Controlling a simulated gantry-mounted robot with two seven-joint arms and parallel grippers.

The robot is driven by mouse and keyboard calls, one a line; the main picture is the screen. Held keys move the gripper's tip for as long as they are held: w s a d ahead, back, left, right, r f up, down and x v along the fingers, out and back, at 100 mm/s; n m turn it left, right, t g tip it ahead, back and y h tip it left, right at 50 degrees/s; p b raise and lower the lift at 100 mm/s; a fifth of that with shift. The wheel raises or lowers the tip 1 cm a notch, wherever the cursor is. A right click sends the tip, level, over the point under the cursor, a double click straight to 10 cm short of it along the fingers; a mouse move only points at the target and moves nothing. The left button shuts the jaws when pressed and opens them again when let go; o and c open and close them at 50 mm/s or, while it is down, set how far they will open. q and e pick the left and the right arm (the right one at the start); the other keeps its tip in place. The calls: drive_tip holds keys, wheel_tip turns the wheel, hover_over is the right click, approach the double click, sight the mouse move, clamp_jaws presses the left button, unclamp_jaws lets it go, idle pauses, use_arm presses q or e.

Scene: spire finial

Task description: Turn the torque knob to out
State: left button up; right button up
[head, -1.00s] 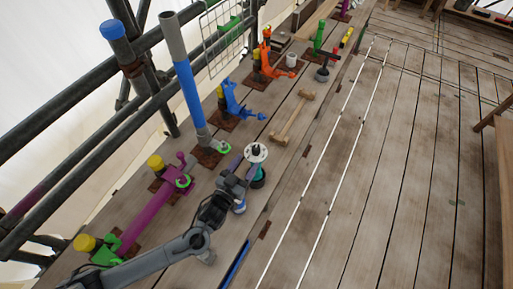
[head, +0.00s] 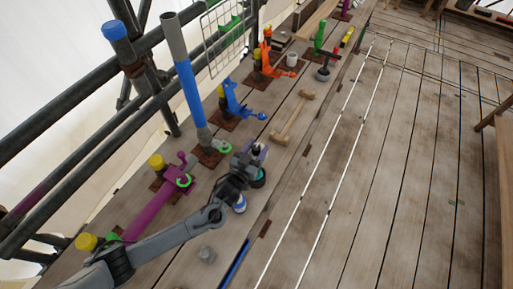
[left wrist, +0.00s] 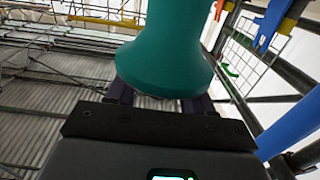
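My left gripper (head: 257,152) is over the deck planks in the head view, above and beside a dark, teal-topped thing (head: 258,179). In the left wrist view a large teal, flared knob-like body (left wrist: 165,55) stands close in front of my palm. The purple fingers (left wrist: 160,98) show apart on either side of its lower rim, partly hidden by it. A small pale and dark piece shows at the fingertips in the head view; I cannot tell whether it is gripped. No knob marking or "out" label is readable. My right gripper is not in view.
A blue-and-white thing (head: 239,204) and a grey block (head: 207,255) are near my left arm. Magenta (head: 155,213), blue (head: 237,99) and orange (head: 268,66) clamp fittings line the railing side.

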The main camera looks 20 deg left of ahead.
use_arm(q)
drive_tip(key=c, duration=0.7)
drive_tip(key=shift+c, duration=0.2)
